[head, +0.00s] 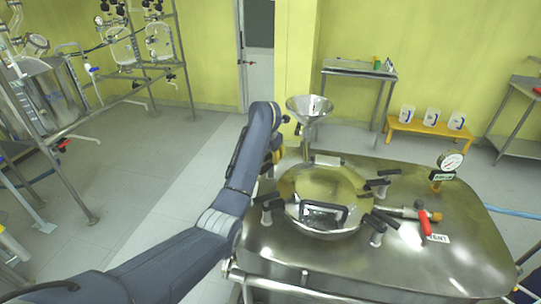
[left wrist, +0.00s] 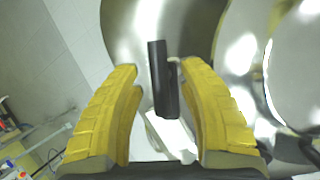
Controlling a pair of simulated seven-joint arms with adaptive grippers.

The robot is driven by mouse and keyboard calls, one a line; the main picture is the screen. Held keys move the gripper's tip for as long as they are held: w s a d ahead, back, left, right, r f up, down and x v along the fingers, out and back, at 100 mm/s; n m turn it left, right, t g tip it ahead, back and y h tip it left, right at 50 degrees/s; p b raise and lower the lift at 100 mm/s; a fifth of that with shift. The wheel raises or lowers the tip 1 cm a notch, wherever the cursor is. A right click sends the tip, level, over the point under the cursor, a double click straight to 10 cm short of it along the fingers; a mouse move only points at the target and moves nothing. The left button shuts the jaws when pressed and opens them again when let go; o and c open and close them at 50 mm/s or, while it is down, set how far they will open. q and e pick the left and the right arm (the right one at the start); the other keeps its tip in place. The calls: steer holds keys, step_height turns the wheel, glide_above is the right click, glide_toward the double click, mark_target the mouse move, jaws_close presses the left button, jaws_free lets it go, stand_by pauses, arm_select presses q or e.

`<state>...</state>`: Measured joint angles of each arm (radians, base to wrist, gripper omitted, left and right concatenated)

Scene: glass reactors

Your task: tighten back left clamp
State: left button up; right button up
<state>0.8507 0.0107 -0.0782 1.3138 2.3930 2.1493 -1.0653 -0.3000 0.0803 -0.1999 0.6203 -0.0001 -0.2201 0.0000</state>
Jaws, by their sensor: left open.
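The lidded vessel top (head: 325,190) has a round metal lid with a black handle bar (head: 322,207). Black-handled clamps stand around its rim: front left (head: 267,205), back right (head: 379,184) and front right (head: 377,226). In the head view my left arm covers the back left of the lid, and only a bit of yellow gripper (head: 272,158) shows past it. In the left wrist view my left gripper (left wrist: 160,68) is open, its yellow fingers either side of a clamp's upright black handle (left wrist: 159,80). Contact with the fingers cannot be told. My right gripper is out of view.
A steel funnel (head: 310,107) stands behind the lid. A gauge (head: 451,162) and a red-handled valve (head: 426,222) sit to the right on the steel top (head: 400,265). An orange bench (head: 430,131) with white containers stands farther back. The floor at left is open.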

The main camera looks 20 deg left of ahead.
arm_select(q)
steer(key=shift+w+f, duration=0.1)
steer(key=shift+f, duration=0.1)
jaws_close()
stand_by(0.4)
